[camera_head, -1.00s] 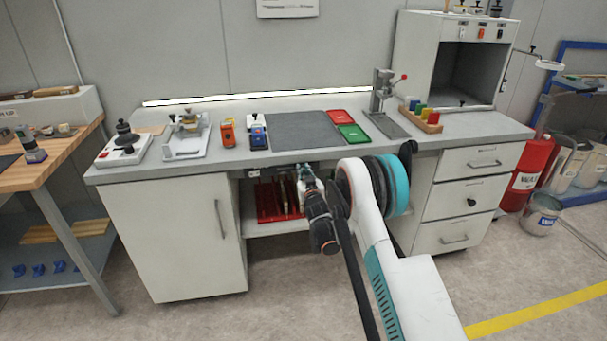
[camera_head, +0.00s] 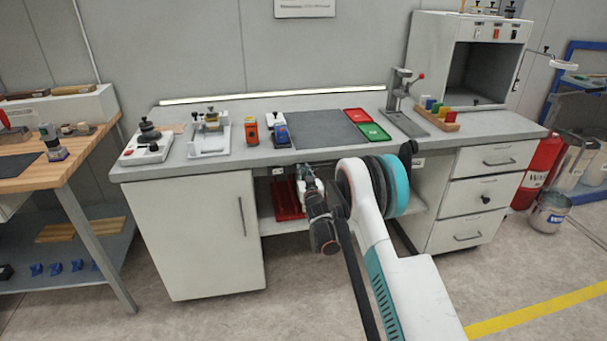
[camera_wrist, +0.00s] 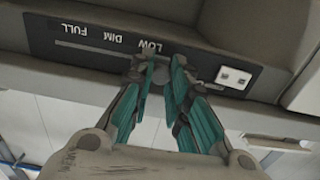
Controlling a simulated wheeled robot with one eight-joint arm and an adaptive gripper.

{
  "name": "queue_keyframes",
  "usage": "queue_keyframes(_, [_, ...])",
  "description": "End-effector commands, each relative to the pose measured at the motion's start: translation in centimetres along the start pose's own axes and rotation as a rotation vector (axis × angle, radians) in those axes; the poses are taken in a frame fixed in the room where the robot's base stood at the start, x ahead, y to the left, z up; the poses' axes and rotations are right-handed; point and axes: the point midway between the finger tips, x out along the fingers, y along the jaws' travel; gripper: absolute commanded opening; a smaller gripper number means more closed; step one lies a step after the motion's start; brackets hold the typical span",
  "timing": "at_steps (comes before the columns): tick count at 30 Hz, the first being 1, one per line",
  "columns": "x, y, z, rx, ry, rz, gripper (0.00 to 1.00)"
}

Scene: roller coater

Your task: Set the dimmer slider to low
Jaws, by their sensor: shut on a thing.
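The dimmer panel (camera_wrist: 100,40) is a dark strip under the bench's front edge, marked FULL, DIM and LOW. In the wrist view its lettering is upside down, with LOW (camera_wrist: 150,47) on the right. My gripper (camera_wrist: 164,68) is shut on the dimmer slider (camera_wrist: 158,78), just below and slightly right of the LOW mark. The fingers hide most of the slider, so its exact position is hard to tell. In the head view my gripper (camera_head: 306,172) is at the bench's front edge, above the open shelf.
A white socket plate (camera_wrist: 235,77) is close to the right of my fingers in the wrist view. A red tray (camera_head: 288,200) is on the shelf below. The left cabinet (camera_head: 195,235) and the drawers (camera_head: 485,195) flank this gap. Open floor lies in front.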

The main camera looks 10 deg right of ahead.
Motion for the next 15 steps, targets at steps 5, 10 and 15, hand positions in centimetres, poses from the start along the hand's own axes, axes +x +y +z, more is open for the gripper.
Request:
queue_keyframes(5, [-0.02,-0.33,0.03,0.000,0.000,-0.004,0.37])
queue_keyframes(10, [-0.02,-0.22,0.02,0.000,0.000,-0.002,0.37])
queue_keyframes(15, [-0.10,-0.18,0.01,0.000,0.000,-0.002,0.37])
